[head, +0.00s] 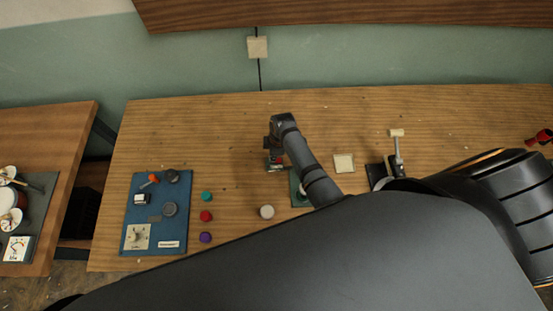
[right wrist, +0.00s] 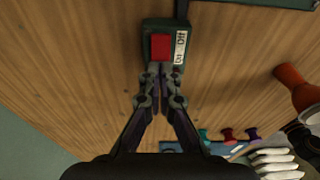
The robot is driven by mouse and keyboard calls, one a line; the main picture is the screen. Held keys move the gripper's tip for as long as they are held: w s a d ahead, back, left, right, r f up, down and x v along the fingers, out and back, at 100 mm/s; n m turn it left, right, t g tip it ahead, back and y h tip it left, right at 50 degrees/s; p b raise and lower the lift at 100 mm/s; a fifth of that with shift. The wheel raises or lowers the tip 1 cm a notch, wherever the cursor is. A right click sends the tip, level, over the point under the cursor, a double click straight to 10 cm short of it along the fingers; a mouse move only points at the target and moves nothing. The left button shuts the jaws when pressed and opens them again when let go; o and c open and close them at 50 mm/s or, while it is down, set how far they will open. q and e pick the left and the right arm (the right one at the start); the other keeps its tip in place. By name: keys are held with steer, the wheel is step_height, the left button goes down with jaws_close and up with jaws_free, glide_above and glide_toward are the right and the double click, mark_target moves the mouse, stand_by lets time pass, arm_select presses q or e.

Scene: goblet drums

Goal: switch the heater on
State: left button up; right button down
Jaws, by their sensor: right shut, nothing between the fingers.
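In the head view a bit of the red (head: 277,159) shows beside my right gripper (head: 275,167). My right gripper is shut and empty. In the right wrist view its fingertips (right wrist: 160,70) are together at the near edge of the red rocker; I cannot tell whether they touch it. Which way the rocker is tipped is unclear. My left gripper is not in view.
A blue panel (head: 182,190) with knobs and a gauge lies at the left of the table. Teal (head: 207,196), red (head: 206,216) and purple (head: 205,238) knobs stand beside it. A cream pad (head: 344,163) and a lever (head: 397,150) lie to the right. My right arm hides the front.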

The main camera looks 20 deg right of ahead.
steer(key=shift+f, duration=0.35)
step_height(320, 180, up, 3)
steer(key=shift+f+p, duration=0.2)
steer(key=shift+p, duration=1.05)
steer(key=shift+r, duration=2.25)
